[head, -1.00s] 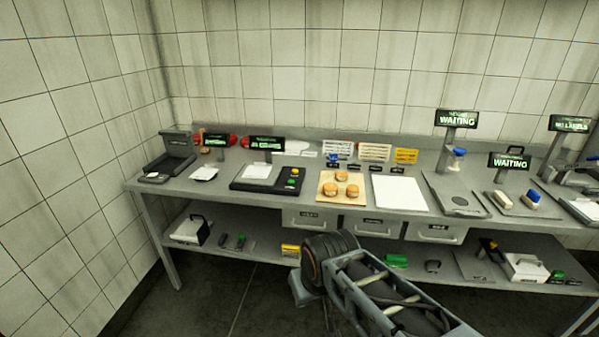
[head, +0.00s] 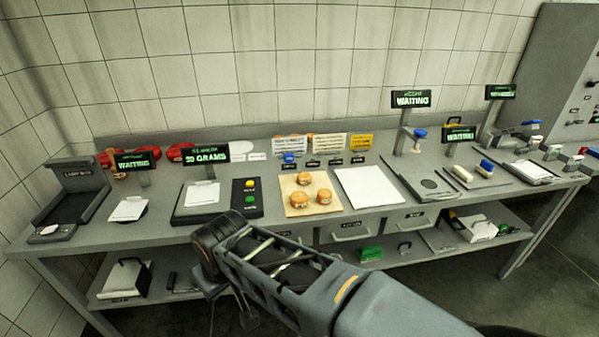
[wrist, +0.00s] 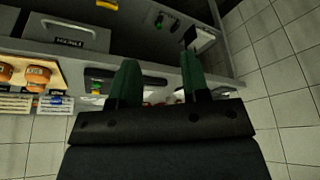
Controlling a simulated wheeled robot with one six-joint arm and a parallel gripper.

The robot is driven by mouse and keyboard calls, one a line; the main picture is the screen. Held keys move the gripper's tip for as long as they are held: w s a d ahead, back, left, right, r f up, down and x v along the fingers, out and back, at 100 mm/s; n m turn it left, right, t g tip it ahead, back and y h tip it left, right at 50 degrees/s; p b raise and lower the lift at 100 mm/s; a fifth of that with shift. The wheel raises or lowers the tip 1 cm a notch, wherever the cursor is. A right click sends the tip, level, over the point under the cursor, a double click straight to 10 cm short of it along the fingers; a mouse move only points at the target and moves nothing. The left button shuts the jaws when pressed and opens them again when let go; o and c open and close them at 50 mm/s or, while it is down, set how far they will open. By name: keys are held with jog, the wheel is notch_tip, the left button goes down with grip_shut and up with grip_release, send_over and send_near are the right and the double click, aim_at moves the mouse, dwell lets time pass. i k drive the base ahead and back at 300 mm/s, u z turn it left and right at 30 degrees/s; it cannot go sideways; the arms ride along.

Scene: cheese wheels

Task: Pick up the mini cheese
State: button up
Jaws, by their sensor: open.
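Three small orange cheeses sit on a light wooden board (head: 288,209) on the bench: one at the back (head: 303,179), one at the front left (head: 299,198) and one at the front right (head: 323,196). I cannot tell which is the mini cheese. In the wrist view, tilted, two orange cheeses (wrist: 38,76) show at the left edge. My gripper (wrist: 157,78) is open and empty, its green fingers apart, and clear of the cheeses, which lie to its left in that view. In the head view its fingertips are hard to make out below the bench's front.
Drawers (head: 352,231) hang below the bench top, and a lower shelf (head: 128,307) holds boxes.

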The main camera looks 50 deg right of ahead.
aim_at(303, 178)
jog(key=z, duration=0.65)
jog(key=i, duration=0.85)
jog(key=z, duration=0.8)
